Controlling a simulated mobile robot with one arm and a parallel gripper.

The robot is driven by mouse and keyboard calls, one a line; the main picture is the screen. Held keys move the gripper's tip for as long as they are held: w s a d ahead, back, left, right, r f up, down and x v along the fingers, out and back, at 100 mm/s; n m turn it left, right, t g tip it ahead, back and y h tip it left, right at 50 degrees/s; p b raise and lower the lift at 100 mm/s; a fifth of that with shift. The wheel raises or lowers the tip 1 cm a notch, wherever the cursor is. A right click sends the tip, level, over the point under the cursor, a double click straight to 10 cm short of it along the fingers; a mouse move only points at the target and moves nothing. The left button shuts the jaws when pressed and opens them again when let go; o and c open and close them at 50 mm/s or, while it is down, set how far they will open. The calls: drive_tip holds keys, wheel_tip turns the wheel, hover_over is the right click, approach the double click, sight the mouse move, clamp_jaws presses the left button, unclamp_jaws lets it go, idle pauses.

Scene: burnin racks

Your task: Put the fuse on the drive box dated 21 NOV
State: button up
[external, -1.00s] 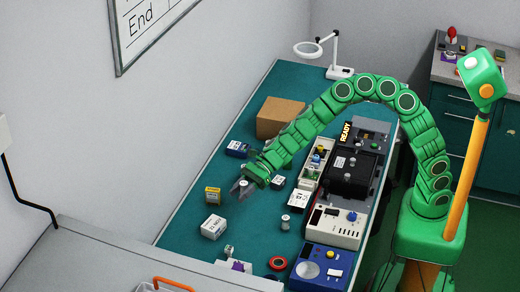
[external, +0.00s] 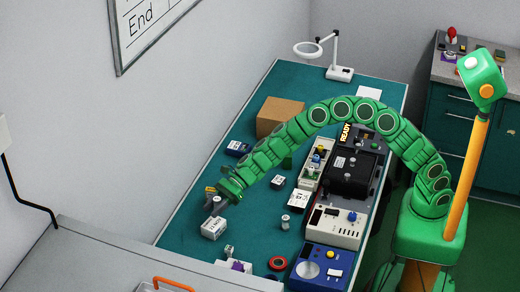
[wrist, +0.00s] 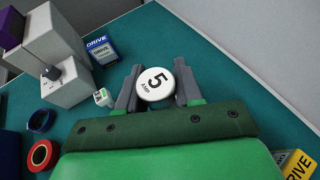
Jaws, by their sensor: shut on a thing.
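My gripper (wrist: 157,92) is shut on the fuse (wrist: 154,84), a round piece with a white top marked "5 AMP". In the external view my gripper (external: 215,203) is low over the left part of the bench, just behind a white box (external: 213,227). A yellow drive box (external: 211,191) is partly hidden behind my gripper; a yellow drive box also shows at the wrist view's lower right (wrist: 298,165). A blue drive box (wrist: 102,50) stands beyond the fuse to the left. Another blue box (external: 238,149) stands farther back. No date is legible.
More white boxes (external: 297,200) and a small cylinder (external: 285,222) stand mid-bench. A red ring (external: 278,263) lies near the front, by a blue device (external: 319,268). Instruments (external: 335,225) line the right edge. A cardboard box (external: 280,117) is at the back.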

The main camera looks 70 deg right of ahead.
sight(210, 225)
drive_tip(key=shift+w+a+f, duration=0.25)
drive_tip(key=shift+w+f, duration=0.2)
drive_tip(key=shift+f, duration=0.15)
drive_tip(key=shift+w+a+f, duration=0.2)
drive_tip(key=shift+w+f, duration=0.2)
drive_tip(key=shift+f, duration=0.2)
wheel_tip(210, 225, down, 3)
drive_tip(key=shift+f, duration=0.15)
drive_tip(key=o, duration=1)
drive_tip(key=shift+v, duration=6)
